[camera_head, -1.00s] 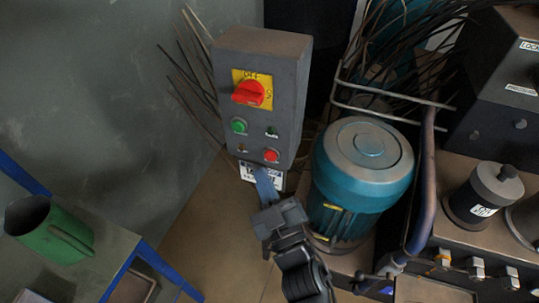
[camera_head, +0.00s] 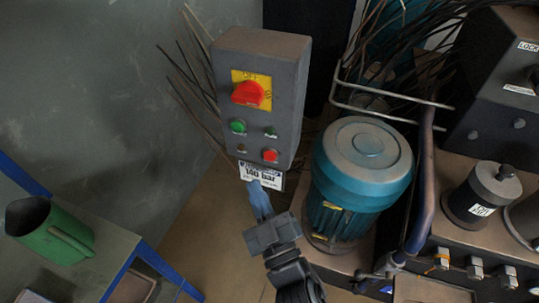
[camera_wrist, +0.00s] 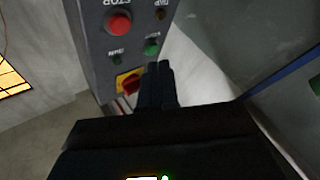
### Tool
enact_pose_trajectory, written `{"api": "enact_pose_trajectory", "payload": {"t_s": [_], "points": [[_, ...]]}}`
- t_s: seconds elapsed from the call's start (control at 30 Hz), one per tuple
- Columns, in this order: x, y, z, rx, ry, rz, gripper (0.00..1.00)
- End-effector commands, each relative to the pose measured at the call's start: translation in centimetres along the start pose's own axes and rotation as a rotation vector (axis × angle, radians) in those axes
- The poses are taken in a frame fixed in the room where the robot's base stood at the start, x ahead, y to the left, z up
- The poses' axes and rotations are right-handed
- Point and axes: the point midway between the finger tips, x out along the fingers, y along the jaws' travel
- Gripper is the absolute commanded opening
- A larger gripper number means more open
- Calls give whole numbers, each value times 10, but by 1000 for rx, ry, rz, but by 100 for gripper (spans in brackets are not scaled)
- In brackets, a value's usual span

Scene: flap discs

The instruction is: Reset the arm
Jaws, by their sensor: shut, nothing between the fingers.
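My gripper (camera_head: 261,196) shows in the head view below the grey control box, near its white "140 bar" label (camera_head: 261,175). Its fingers are shut with nothing between them and point up toward the label. In the wrist view the shut fingers (camera_wrist: 157,84) appear dark, in front of the box (camera_wrist: 120,40). The box (camera_head: 262,100) carries a red rotary switch (camera_head: 248,94) on a yellow plate, a green button (camera_head: 238,126) and a red button (camera_head: 270,155). Whether the fingers touch the label is hard to tell.
A blue-green motor (camera_head: 361,180) stands close to the right of my gripper. A bent metal pipe (camera_head: 421,190) and a dark machine (camera_head: 490,230) lie further right.

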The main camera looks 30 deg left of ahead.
Motion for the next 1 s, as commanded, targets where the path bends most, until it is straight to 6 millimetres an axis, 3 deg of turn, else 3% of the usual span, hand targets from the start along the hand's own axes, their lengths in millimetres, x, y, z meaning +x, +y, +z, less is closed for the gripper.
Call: {"api": "enact_pose_trajectory", "payload": {"t_s": [0.27,0.37,0.47,0.67,0.87,1.0], "points": [[-1,0,0,1,-2,2,0],[-15,5,4,8,-22,19,0],[-47,16,11,30,-67,62,0],[-144,46,15,93,-204,201,0],[-238,69,-3,157,-337,346,0],[-296,80,-26,202,-427,448,0]]}}
